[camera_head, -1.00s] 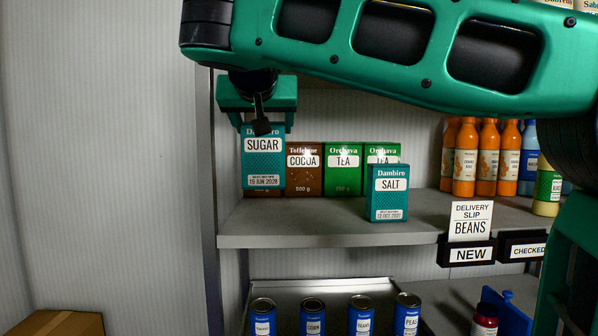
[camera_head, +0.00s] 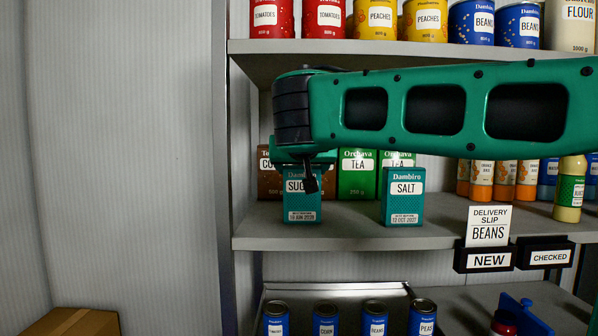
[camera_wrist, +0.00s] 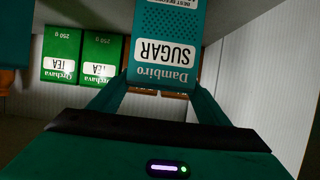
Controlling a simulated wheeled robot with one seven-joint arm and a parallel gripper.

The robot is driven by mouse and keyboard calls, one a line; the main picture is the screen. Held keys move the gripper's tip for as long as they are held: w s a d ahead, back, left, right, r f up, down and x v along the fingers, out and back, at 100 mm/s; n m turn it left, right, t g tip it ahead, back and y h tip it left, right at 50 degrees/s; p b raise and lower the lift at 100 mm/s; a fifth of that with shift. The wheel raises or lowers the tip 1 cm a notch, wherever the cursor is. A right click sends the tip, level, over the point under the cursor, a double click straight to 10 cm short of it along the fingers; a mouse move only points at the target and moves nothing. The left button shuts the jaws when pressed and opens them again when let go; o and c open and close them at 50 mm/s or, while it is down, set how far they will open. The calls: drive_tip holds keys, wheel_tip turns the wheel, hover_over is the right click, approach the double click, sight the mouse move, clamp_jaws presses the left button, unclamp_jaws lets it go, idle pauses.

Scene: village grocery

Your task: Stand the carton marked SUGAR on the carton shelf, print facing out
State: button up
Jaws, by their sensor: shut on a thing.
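The teal SUGAR carton (camera_head: 302,208) is upright at the front left of the carton shelf (camera_head: 340,236), its print facing out. In the head view its base appears at shelf level; I cannot tell whether it touches. My gripper (camera_head: 304,168) is shut on its upper part, and a dark finger hides part of the word SUGAR. In the wrist view the SUGAR carton (camera_wrist: 165,45) is between the fingers of my gripper (camera_wrist: 160,95). The teal SALT carton (camera_head: 403,205) stands to its right at the shelf front, apart from it, print out.
Behind stand a brown COCOA carton (camera_head: 268,180) and green TEA cartons (camera_head: 357,180). Orange juice bottles (camera_head: 504,180) stand to the right. A delivery slip (camera_head: 488,226) is at the shelf edge. Cans (camera_head: 374,318) stand below. Shelf is free between SUGAR and SALT.

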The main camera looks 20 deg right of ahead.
drive_tip(key=o, duration=1.6)
drive_tip(key=shift+o, duration=0.2)
drive_tip(key=v, duration=1.2)
drive_tip(key=shift+s, duration=0.1)
